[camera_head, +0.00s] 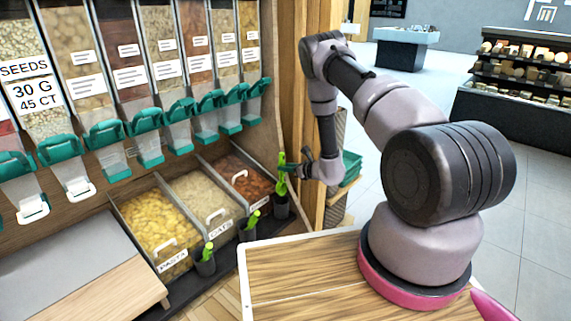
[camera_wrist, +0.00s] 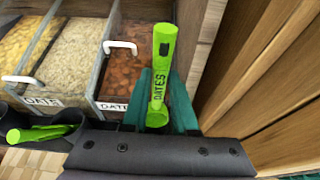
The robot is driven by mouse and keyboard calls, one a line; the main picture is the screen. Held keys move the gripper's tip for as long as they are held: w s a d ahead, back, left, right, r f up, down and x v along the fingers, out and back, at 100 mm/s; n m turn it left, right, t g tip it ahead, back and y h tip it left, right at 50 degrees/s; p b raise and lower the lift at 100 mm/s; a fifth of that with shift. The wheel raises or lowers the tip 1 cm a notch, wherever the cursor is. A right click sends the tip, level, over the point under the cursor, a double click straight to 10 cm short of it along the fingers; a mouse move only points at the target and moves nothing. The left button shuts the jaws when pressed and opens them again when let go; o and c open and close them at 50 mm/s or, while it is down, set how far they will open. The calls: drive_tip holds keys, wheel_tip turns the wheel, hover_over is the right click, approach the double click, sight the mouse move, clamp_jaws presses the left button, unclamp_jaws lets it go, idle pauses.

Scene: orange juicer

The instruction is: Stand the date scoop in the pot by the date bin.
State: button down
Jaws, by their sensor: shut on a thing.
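The green date scoop (camera_head: 281,181), marked DATES, is upright in my gripper (camera_head: 284,166). In the wrist view, the scoop (camera_wrist: 161,70) stands between the teal fingers (camera_wrist: 160,106), which are shut on its handle. The dark pot (camera_head: 281,208) by the date bin is directly below the scoop in the head view. The scoop's lower end meets or overlaps the pot's top there; I cannot tell how far inside it is. The date bin (camera_head: 242,172), full of brown dates, is just left of the scoop. The pot is hidden in the wrist view.
The oats bin (camera_head: 206,196) and pasta bin (camera_head: 160,232) lie to the left. Two more dark pots with green scoops stand before them (camera_head: 248,230) (camera_head: 206,262). Dispensers with teal spouts (camera_head: 178,110) hang above. A wooden panel (camera_wrist: 262,60) rises close on the right.

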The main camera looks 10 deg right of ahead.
drive_tip(key=shift+f, duration=5.25)
unclamp_jaws()
wheel_tip(320, 180, up, 7)
hover_over(283, 188)
drive_tip(key=shift+s+d, duration=0.4)
drive_tip(key=shift+s, duration=0.05)
